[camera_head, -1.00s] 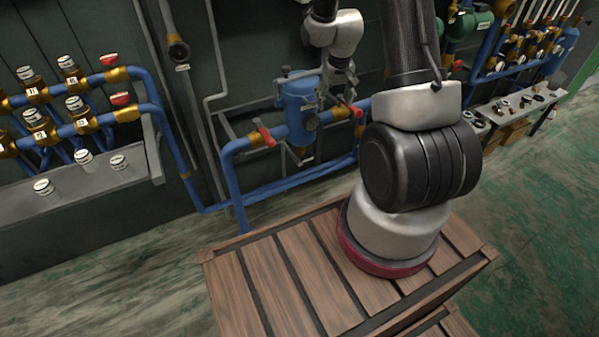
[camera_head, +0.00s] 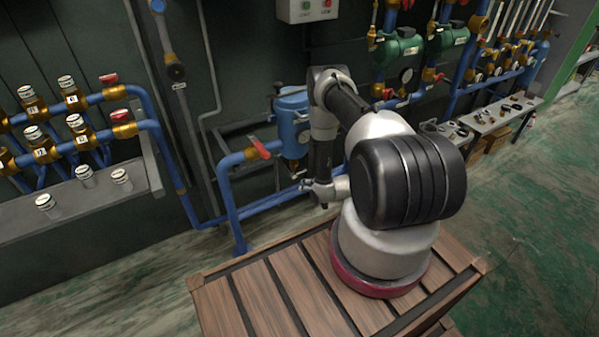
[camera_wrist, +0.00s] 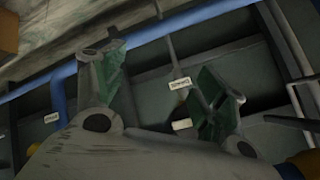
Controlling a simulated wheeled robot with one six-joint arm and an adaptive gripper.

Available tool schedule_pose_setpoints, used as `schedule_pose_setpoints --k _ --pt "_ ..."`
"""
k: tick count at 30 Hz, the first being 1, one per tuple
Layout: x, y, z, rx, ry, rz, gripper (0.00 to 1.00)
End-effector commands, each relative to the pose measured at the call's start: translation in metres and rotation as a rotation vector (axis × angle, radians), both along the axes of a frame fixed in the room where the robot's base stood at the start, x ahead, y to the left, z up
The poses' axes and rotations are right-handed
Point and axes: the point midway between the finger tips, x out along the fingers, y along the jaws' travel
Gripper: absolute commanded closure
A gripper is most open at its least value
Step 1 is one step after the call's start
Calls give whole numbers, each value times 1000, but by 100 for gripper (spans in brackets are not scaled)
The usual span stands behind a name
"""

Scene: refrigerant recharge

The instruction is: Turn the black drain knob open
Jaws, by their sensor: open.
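A blue vessel (camera_head: 291,125) stands on the blue piping against the dark wall in the head view, partly covered by my arm. I cannot make out the black drain knob for certain in either view; my arm covers much of the area around the vessel's underside. My gripper (camera_head: 308,187) is low, below the vessel and in front of the lower pipes. In the wrist view my gripper (camera_wrist: 165,78) is open, its two green-padded fingers wide apart. A small white tag (camera_wrist: 180,83) shows between the fingers, with no object held.
A red-handled valve (camera_head: 259,147) sits on the pipe left of the vessel. A bench (camera_head: 490,118) with small parts stands at the right. A slatted wooden platform (camera_head: 285,290) is in front.

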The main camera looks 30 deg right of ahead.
Motion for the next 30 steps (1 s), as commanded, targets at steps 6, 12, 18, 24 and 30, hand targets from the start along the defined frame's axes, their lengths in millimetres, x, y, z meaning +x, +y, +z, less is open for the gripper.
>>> schedule_pose_setpoints --k 6,12,18,24,30 --pt "13 10 16 178 -416 -89 28" --pt "3 16 42 308 -670 -119 28" --pt "13 17 50 336 -727 -120 28" --pt "47 18 50 336 -725 -121 28" --pt "72 19 49 334 -724 -123 28"
